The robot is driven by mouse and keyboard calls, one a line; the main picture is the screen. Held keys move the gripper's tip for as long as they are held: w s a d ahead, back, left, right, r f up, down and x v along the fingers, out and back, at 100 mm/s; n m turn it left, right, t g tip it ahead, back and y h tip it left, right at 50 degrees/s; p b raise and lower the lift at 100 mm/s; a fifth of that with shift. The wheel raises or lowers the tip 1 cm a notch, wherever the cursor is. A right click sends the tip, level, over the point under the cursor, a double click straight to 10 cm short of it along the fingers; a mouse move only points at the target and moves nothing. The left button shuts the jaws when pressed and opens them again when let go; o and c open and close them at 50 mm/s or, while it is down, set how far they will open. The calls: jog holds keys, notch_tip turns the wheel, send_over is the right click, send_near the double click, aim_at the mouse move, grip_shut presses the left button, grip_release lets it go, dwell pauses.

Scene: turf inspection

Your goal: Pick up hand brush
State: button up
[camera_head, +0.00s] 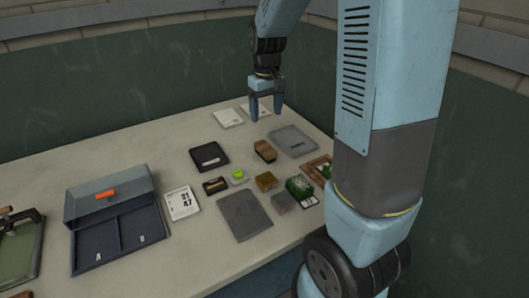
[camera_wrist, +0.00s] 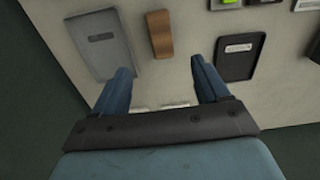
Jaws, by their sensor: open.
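A small brown block with a darker side (camera_head: 265,151) lies on the table between the black tray and the grey tray; it looks most like the hand brush, though I cannot make out bristles. It also shows in the wrist view as a plain brown bar (camera_wrist: 159,33), just beyond the gap between my fingertips. My gripper (camera_head: 266,108) is open and empty, pointing down above the far part of the table, behind the brown block. Both fingers also show in the wrist view (camera_wrist: 161,68), apart from the block.
A grey tray (camera_head: 293,141) and a black tray (camera_head: 209,157) flank the block. White cards (camera_head: 228,117) lie near the wall. Several small items, including a tan block (camera_head: 266,181) and a green tuft (camera_head: 299,186), lie nearer. A lidded blue-grey box (camera_head: 110,238) stands left.

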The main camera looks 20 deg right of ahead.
aim_at(265, 147)
notch_tip(265, 147, down, 14)
jog(key=shift+w+a+f, duration=0.1)
jog(key=shift+f, duration=0.1)
dwell(0.7)
jog(key=c, duration=1.1)
